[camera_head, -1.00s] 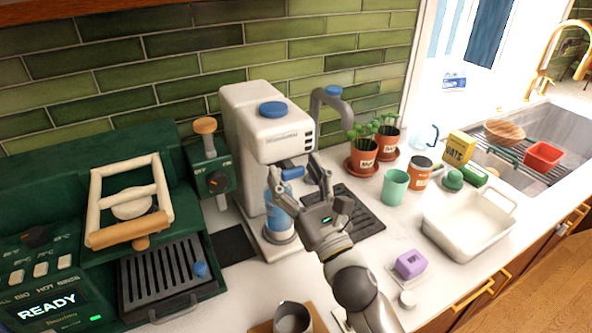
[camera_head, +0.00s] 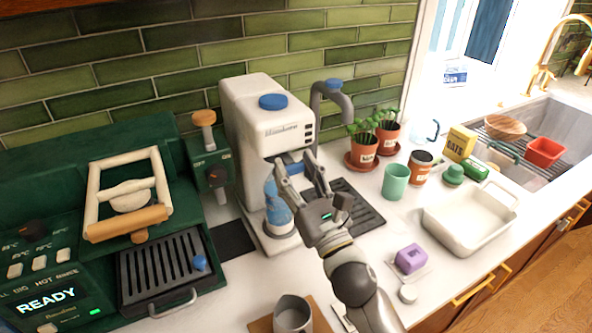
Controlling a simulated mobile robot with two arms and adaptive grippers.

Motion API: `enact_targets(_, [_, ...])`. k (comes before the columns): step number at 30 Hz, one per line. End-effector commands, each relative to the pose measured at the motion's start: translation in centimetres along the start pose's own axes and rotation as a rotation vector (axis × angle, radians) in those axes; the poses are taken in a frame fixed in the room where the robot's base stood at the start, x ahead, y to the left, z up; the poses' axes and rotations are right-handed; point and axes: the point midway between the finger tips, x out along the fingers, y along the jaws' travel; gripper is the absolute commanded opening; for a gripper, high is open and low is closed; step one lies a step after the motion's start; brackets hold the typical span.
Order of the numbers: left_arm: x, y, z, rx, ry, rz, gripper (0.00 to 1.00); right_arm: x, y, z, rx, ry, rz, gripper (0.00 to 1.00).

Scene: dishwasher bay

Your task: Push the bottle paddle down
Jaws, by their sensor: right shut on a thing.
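The white drink machine (camera_head: 255,115) stands against the green tile wall, with a blue round cap on top. Its blue bottle paddle (camera_head: 291,168) sits under the front head. A clear and blue bottle (camera_head: 274,205) stands upright below, on the machine's base, partly hidden by my fingers. My right gripper (camera_head: 296,163) reaches up from below, its fingertips at the paddle. It is shut on the paddle, whose ends the fingers partly cover. My left gripper is not in view.
A grey tap (camera_head: 330,105) and a dark drip grate (camera_head: 350,208) are right of the machine. Potted plants (camera_head: 362,150), a green cup (camera_head: 395,182) and a white basin (camera_head: 468,220) stand farther right. A green coffee machine (camera_head: 160,260) is at left. A metal cup (camera_head: 292,315) is in front.

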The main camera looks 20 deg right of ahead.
Motion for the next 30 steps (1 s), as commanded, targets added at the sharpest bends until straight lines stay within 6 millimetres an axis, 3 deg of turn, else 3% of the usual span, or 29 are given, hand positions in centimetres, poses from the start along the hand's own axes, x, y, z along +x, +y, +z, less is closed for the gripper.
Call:
enact_targets(1, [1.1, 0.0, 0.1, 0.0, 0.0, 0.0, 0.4, -0.5, 0.0, -1.1, 0.0, 0.0, 0.001, 0.0])
enact_targets(7, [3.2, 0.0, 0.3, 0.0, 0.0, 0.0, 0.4, -1.4, 0.0, -3.3, -0.001, 0.0, 0.001, 0.0])
enact_targets(17, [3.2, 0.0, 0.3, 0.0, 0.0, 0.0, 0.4, -1.5, 0.0, -3.6, 0.001, 0.006, 0.0, 0.0])
enact_targets(18, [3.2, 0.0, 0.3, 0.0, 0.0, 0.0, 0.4, -1.5, 0.0, -3.6, 0.001, 0.007, 0.0, 0.44])
enact_targets(23, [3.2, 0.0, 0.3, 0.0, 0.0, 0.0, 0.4, -1.4, 0.0, -3.6, 0.0, 0.005, 0.0, 0.65])
enact_targets(30, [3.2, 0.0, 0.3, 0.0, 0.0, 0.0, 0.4, -1.4, 0.0, -3.4, 0.0, 0.002, 0.0, 0.66])
